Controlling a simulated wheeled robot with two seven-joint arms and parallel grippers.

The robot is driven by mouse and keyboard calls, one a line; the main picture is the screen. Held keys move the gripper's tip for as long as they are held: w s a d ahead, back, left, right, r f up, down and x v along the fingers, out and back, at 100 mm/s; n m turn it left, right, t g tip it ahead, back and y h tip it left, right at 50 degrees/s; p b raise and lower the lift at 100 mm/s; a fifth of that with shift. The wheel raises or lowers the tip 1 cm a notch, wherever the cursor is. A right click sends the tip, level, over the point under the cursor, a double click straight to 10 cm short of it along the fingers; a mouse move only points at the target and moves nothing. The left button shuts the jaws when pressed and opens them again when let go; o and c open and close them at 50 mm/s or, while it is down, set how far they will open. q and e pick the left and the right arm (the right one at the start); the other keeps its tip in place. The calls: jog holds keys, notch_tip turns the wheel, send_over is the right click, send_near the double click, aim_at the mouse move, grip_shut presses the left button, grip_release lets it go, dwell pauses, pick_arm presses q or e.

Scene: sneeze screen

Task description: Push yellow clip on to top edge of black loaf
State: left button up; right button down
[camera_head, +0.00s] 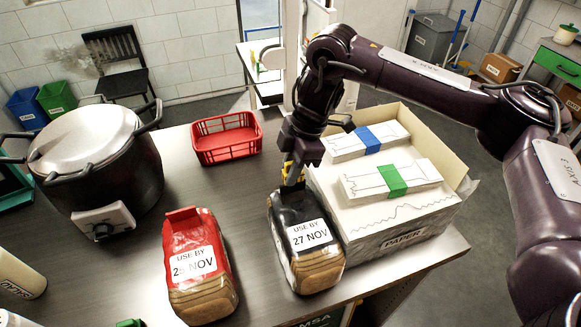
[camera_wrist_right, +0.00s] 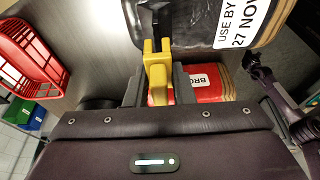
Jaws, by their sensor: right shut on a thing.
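The black loaf (camera_head: 297,222), labelled "USE BY 27 NOV", lies on the table left of the paper box. Its gathered black top end points to the back. My right gripper (camera_head: 291,178) is at that end, shut on the yellow clip (camera_head: 287,170). In the right wrist view the yellow clip (camera_wrist_right: 157,72) sits between the fingers, with its prongs at the black bag edge (camera_wrist_right: 154,20). I cannot tell whether the prongs go around the edge or only touch it. My left gripper does not show.
The red loaf (camera_head: 195,262), labelled "25 NOV", lies to the left. A red basket (camera_head: 226,151) stands behind, a large pot (camera_head: 92,165) at left. The paper box (camera_head: 392,240) stands close on the right. Table between pot and loaves is bare.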

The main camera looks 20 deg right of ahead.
jog(key=shift+f+b, duration=0.65)
jog(key=shift+f, duration=0.75)
dwell(0.4)
jog(key=c, duration=1.2)
grip_release()
jog(key=shift+o, duration=0.2)
jog(key=shift+r, duration=0.1)
jog(key=shift+p+v, duration=3.5)
jog(key=shift+p, duration=0.3)
